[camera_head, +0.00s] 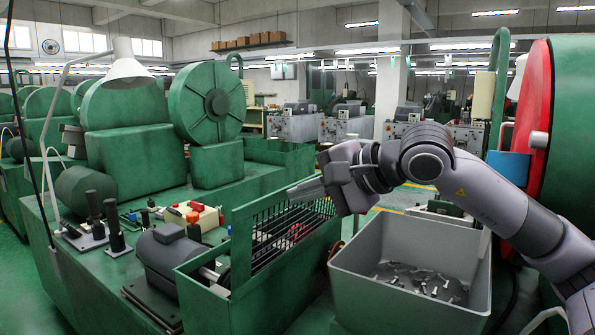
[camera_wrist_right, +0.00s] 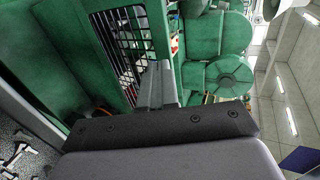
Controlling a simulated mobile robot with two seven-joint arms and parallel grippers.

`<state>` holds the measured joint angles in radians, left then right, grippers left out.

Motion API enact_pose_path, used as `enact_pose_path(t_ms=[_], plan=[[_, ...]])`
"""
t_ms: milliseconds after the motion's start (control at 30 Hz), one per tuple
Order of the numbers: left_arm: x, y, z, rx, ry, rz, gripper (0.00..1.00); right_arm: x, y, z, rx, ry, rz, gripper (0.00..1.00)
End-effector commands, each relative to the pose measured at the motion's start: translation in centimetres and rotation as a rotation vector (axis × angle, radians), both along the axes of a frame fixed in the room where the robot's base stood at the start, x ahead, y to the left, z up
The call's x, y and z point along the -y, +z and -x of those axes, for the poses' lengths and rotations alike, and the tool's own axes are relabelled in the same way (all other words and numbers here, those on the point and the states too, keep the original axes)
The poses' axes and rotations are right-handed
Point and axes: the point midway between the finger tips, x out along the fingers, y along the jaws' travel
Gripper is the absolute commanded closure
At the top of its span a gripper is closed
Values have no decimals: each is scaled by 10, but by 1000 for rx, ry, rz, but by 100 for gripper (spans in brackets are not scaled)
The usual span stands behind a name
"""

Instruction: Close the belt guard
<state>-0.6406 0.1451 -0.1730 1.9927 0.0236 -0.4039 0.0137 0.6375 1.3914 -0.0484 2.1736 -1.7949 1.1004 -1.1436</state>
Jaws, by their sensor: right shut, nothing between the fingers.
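The belt guard is a green box with a black mesh panel (camera_head: 290,230) in a green frame, on the right side of the near green machine. The panel stands up at a steep angle, and the box beneath is open at its near end, where a shaft and pulley show. My right gripper (camera_head: 296,190) is shut and empty, its fingertips at the panel's upper edge; I cannot tell whether they touch it. In the wrist view the shut fingers (camera_wrist_right: 157,84) lie beside the panel's frame, with the mesh (camera_wrist_right: 128,42) to their left. My left gripper is not in view.
A grey bin (camera_head: 410,262) of metal parts stands right of the guard, beneath my right forearm. A dark motor (camera_head: 172,255) sits left of the guard. Levers (camera_head: 95,215) and a red-buttoned box (camera_head: 193,214) are on the machine top. A large green and red wheel (camera_head: 560,140) stands at right.

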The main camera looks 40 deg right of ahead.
Motion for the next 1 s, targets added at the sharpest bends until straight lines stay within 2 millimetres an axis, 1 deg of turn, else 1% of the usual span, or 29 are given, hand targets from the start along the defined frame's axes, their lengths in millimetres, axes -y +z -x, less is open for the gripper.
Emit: enact_pose_path(t_ms=[33,267,733,1000], plan=[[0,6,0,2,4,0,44,-1,4,-4,-1,1,-4,100],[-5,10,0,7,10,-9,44,-4,2,-13,-1,1,0,100],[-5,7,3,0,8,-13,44,-4,1,-14,-4,-1,2,100],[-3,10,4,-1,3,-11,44,6,2,-14,-28,-4,10,100]])
